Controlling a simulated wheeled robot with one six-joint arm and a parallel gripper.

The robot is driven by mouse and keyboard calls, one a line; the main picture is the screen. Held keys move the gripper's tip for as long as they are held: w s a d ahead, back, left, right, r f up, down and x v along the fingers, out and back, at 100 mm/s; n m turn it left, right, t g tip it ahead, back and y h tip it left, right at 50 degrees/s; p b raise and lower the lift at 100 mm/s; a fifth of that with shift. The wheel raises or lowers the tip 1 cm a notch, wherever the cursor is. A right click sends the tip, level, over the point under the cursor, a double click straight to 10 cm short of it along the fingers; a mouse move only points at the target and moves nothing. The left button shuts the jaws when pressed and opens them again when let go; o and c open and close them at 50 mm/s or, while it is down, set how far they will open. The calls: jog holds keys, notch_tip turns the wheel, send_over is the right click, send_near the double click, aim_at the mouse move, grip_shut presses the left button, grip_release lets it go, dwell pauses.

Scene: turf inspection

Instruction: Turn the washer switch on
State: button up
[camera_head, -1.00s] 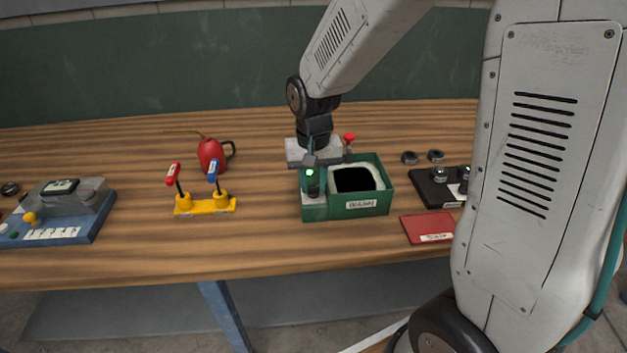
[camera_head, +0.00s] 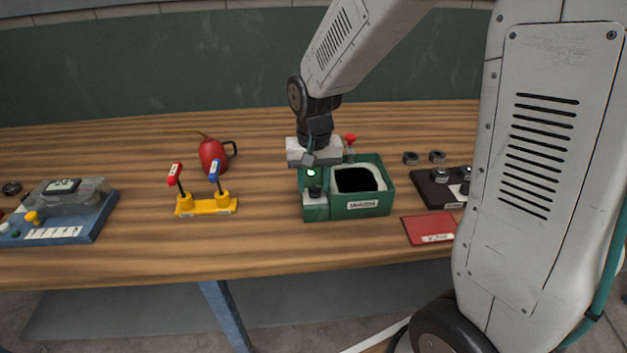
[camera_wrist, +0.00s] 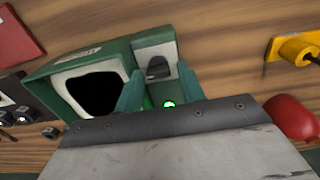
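The washer (camera_head: 362,208) is a green box with a dark round opening, standing mid-table; it also shows in the wrist view (camera_wrist: 60,67). Its switch is a black knob (camera_wrist: 157,67) on a pale plate on the narrow side section, also visible in the head view (camera_head: 315,191). A small green light (camera_wrist: 168,104) beside the knob is lit. My gripper (camera_wrist: 160,82) is open and empty. Its two green fingers are apart, on either side of the knob's line in the wrist view; I see no contact. In the head view, my gripper (camera_head: 310,160) is above the light end.
A yellow base (camera_head: 206,207) with red and blue levers stands left, with a red oil can (camera_head: 212,155) behind it. A red-knobbed part (camera_head: 350,141) is close behind the washer. A red plate (camera_head: 428,229) and black tray (camera_head: 437,190) lie right.

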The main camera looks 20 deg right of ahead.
jog(key=shift+s+d+f, duration=0.1)
jog(key=shift+s+f, duration=0.05)
jog(key=shift+s, duration=0.05)
dwell(0.3)
